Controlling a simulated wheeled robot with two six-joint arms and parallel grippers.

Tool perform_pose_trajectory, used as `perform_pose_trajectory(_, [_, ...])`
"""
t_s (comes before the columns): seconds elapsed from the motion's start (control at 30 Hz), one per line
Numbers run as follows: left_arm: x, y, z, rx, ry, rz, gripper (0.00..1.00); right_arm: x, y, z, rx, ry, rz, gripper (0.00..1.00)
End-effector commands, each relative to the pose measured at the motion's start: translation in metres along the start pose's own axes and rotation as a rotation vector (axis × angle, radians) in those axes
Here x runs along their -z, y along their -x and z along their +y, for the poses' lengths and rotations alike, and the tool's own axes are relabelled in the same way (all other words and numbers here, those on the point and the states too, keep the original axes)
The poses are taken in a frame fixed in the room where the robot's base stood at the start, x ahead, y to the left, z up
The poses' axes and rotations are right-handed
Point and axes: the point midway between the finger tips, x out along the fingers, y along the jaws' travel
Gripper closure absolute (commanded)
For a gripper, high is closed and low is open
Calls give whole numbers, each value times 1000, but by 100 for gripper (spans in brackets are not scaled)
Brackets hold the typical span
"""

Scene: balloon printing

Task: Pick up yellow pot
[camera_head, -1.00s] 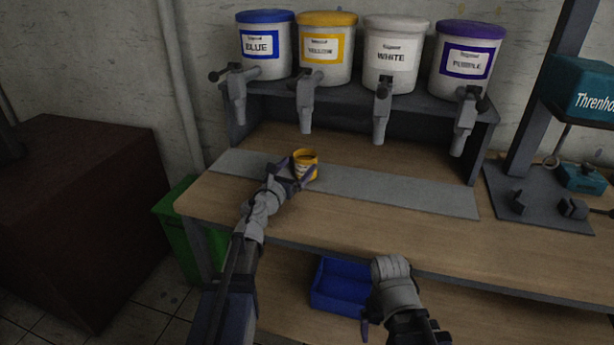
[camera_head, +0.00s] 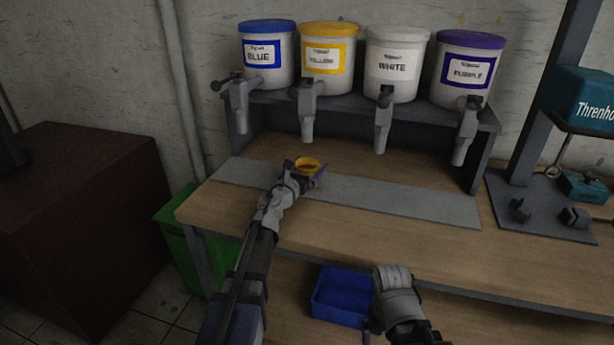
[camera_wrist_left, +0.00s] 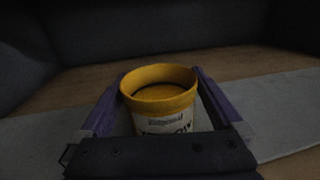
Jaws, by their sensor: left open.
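The yellow pot (camera_head: 307,165) is a small open pot with a yellow rim and a white label. It stands upright on the grey strip of the workbench, below the dispensers. In the left wrist view the pot (camera_wrist_left: 160,98) sits between the two purple fingers of my left gripper (camera_wrist_left: 160,110). That gripper is open, with one finger on each side of the pot. In the head view my left gripper (camera_head: 308,172) hides the pot's lower part. My right gripper (camera_head: 372,328) is low at the front, mostly hidden by its wrist, far from the pot.
Blue, yellow, white and purple dispensers (camera_head: 330,60) with taps stand on a grey shelf (camera_head: 345,103) behind the pot. A blue bin (camera_head: 342,298) sits under the bench. A teal press (camera_head: 585,100) stands at right. The bench (camera_head: 400,235) front is clear.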

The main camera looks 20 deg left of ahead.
Motion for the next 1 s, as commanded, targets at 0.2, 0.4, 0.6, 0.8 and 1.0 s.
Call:
perform_pose_trajectory(0.2, [0, -13, 0, -1, 0, 0, 0, 0, 0, 0, 0, 0, 0, 5])
perform_pose_trajectory(0.4, [0, -12, 0, -1, 0, 0, 11, 0, 0, 0, 0, 0, 0, 5])
perform_pose_trajectory(0.6, [0, -12, 0, -1, 0, 0, 34, 0, 0, 0, 0, 0, 0, 5])
perform_pose_trajectory(0.8, [0, -12, 0, -1, 0, 0, 56, 0, 0, 0, 0, 0, 0, 5])
perform_pose_trajectory(1.0, [0, -12, 0, -1, 0, 0, 79, 0, 0, 0, 0, 0, 0, 5])
